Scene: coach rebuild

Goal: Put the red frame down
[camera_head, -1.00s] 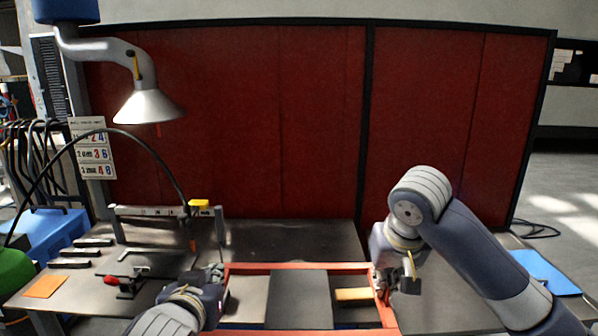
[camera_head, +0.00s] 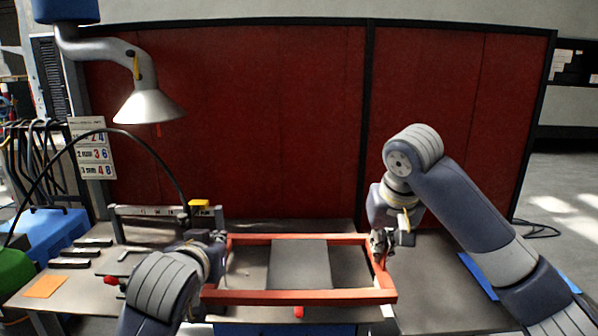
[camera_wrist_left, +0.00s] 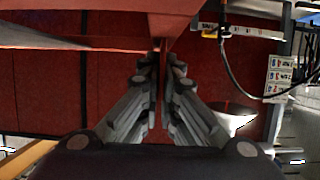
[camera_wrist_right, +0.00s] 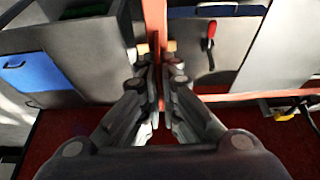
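The red frame (camera_head: 300,297) is an open orange-red rectangle with a grey panel (camera_head: 300,265) across its middle. It is held roughly level at the bench. My left gripper (camera_head: 218,250) is shut on its left side bar, and the bar shows between the fingers in the left wrist view (camera_wrist_left: 163,60). My right gripper (camera_head: 383,241) is shut on its right side bar, which also runs between the fingers in the right wrist view (camera_wrist_right: 157,70). I cannot tell how large the gap under the frame is.
The grey bench (camera_head: 290,226) has bare room behind the frame. Dark bars (camera_head: 72,252) and an orange sheet (camera_head: 45,287) lie at the left. A grey rack (camera_head: 160,211) with a yellow piece stands behind them. A lamp (camera_head: 150,105) hangs above. A red partition (camera_head: 250,120) closes the back.

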